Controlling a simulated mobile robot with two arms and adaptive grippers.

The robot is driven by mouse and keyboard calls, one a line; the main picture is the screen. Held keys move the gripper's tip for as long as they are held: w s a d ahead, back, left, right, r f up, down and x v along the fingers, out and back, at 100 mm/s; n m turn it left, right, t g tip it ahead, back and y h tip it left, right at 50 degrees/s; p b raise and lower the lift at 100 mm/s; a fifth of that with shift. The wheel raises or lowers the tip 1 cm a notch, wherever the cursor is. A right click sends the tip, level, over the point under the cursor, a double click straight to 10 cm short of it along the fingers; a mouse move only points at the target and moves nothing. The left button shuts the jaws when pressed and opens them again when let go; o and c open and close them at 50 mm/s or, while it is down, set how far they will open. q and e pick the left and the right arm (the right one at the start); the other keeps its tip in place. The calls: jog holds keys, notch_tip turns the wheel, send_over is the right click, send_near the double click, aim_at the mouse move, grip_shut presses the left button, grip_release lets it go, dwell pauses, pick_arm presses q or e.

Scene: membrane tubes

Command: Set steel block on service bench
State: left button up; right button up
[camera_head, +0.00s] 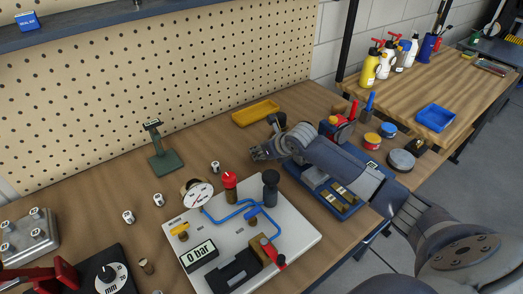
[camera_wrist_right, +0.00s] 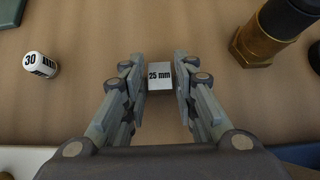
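A small pale grey block marked "25 mm" (camera_wrist_right: 159,77) stands on the wooden bench top in the right wrist view. It looks like the steel block. My right gripper (camera_wrist_right: 160,62) is open around it, one finger on each side, with narrow gaps visible. In the head view my right gripper (camera_head: 257,153) is low over the bench (camera_head: 224,138), behind the white panel, and the block is hidden there. A second wooden bench (camera_head: 395,92) stands at the back right. Which one is the service bench is not marked. My left gripper is not in view.
A white panel (camera_head: 300,246) with valves and a gauge stands in front of the gripper. A yellow tray (camera_head: 256,113) lies behind it, and a green stand (camera_head: 163,157) to its left. A blue tray (camera_head: 436,118) and several bottles occupy the second bench.

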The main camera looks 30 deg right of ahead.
jog(key=shift+o, duration=0.2)
jog(key=shift+r, duration=0.25)
jog(key=shift+s+d+r, duration=0.1)
jog(key=shift+s+r, duration=0.05)
jog(key=shift+s, duration=0.05)
jog(key=v, duration=1.1)
jog(key=shift+b, duration=0.45)
jog(key=shift+s+r, duration=0.1)
jog(key=shift+r, duration=0.05)
